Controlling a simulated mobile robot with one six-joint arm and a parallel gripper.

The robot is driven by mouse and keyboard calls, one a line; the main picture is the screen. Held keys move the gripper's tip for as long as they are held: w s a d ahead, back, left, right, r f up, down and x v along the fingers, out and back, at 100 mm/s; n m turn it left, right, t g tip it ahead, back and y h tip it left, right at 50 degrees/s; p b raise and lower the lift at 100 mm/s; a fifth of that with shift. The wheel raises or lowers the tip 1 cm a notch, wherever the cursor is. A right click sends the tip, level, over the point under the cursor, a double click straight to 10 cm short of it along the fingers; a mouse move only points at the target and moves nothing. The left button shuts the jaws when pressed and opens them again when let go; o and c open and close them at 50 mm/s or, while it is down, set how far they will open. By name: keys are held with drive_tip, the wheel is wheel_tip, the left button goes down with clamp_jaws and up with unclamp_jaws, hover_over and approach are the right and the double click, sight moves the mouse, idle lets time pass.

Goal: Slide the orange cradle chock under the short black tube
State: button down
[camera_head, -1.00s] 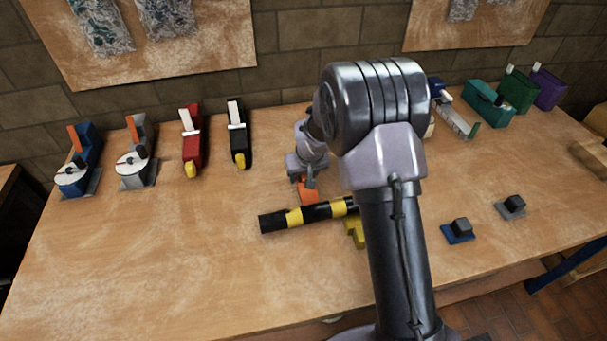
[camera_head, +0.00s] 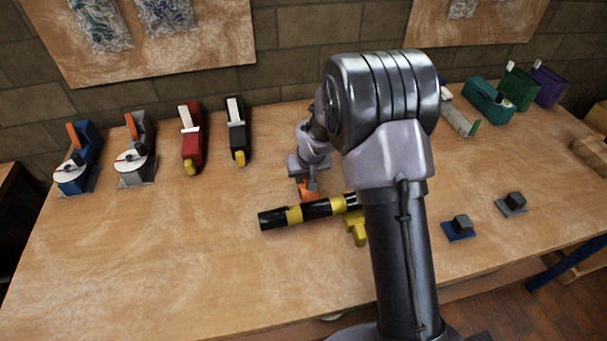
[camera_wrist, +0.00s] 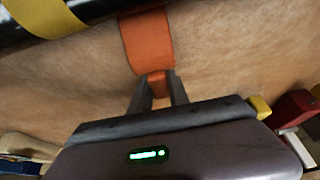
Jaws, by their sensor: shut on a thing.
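The short black tube (camera_head: 271,219) with yellow bands lies on the table in front of my gripper. Its right end is hidden behind my arm. The orange cradle chock (camera_head: 307,189) is on the table just behind the tube. In the wrist view the orange chock (camera_wrist: 147,43) reaches up to the tube's edge (camera_wrist: 12,32) beside a yellow band; whether they touch is unclear. My gripper (camera_wrist: 158,88) is shut on the chock's narrow near end. In the head view my gripper (camera_head: 308,183) is partly hidden by my arm.
A yellow block (camera_head: 356,228) sits at the tube's right part, partly behind my arm. Blue (camera_head: 459,229) and grey (camera_head: 512,204) small blocks stand at right. Tape dispensers and staplers line the back left. The table's front left is clear.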

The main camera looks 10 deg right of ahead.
drive_tip(key=shift+s, duration=0.25)
drive_tip(key=c, duration=1.2)
unclamp_jaws()
drive_tip(key=shift+o, duration=0.2)
drive_tip(key=shift+s, duration=0.1)
drive_tip(key=p+v, duration=0.6)
drive_tip(key=v, duration=1.1)
drive_tip(key=shift+s+r, duration=0.15)
drive_tip(key=shift+r, duration=0.1)
drive_tip(key=s+a+r+m, duration=0.1)
drive_tip(key=s+r, duration=0.3)
drive_tip(key=s, duration=0.4)
drive_tip(key=s+a+r+m+t+y, duration=0.1)
drive_tip(key=s+r+m, duration=0.1)
drive_tip(key=s+r, duration=0.3)
drive_tip(key=s+a+r+m, duration=0.2)
drive_tip(key=s+r, duration=0.3)
drive_tip(key=s, duration=0.8)
drive_tip(key=shift+r+y, duration=0.25)
drive_tip(key=shift+y, duration=0.15)
